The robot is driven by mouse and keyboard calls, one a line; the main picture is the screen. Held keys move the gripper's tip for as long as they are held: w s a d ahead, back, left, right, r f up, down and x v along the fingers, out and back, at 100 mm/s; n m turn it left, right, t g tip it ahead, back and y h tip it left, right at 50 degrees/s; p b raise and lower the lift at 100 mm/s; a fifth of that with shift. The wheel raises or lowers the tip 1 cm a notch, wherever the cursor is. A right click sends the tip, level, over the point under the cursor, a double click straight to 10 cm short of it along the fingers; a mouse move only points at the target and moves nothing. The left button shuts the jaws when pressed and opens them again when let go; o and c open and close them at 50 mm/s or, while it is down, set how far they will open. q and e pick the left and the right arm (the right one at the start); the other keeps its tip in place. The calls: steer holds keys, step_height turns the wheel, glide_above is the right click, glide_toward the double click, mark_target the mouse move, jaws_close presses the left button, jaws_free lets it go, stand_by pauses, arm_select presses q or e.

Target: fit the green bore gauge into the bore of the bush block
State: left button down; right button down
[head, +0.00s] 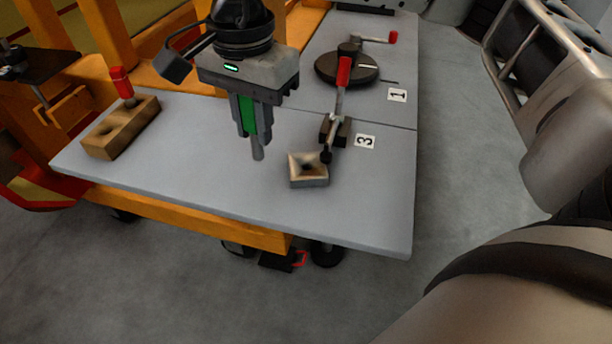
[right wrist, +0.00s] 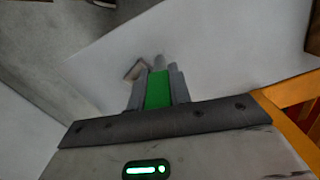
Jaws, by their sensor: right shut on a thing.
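My right gripper (head: 250,128) points down above the table and is shut on the green bore gauge (head: 248,112). The gauge's grey pin (head: 257,150) hangs below the fingers, clear of the block. The bush block (head: 309,182), a small square block with a dark bore in its top, stands to the right of the pin. In the right wrist view my gripper (right wrist: 158,88) has the green gauge body (right wrist: 157,92) between its fingers. The bush block (right wrist: 134,71) shows there just left of the pin, partly hidden by a finger. My left gripper is not in view.
A red-handled clamp (head: 341,82) stands beside the bush block, its dark tip at the block's right edge. A wooden block (head: 120,128) with a red-handled piece in it lies at the left. A round dark disc (head: 333,69) is farther back. The table front (head: 230,195) is clear.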

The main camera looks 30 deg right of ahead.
steer(key=s+a+r+m+b, duration=0.2)
steer(key=a+r+m+b, duration=0.15)
steer(key=m, duration=1.35)
steer(key=s+a+r+m+b, duration=0.3)
steer(key=r+m+b, duration=0.1)
steer(key=m, duration=1.2)
steer(key=shift+m, duration=0.3)
steer(key=w+d+f, duration=0.1)
steer(key=d+f, duration=0.3)
steer(key=w+d+f, duration=0.1)
steer(key=d+f, duration=0.3)
steer(key=d, duration=0.1)
steer(key=w+d+f, duration=0.1)
steer(key=d+f, duration=0.3)
steer(key=f, duration=0.1)
steer(key=shift+d+f, duration=0.1)
steer(key=shift+d, duration=0.25)
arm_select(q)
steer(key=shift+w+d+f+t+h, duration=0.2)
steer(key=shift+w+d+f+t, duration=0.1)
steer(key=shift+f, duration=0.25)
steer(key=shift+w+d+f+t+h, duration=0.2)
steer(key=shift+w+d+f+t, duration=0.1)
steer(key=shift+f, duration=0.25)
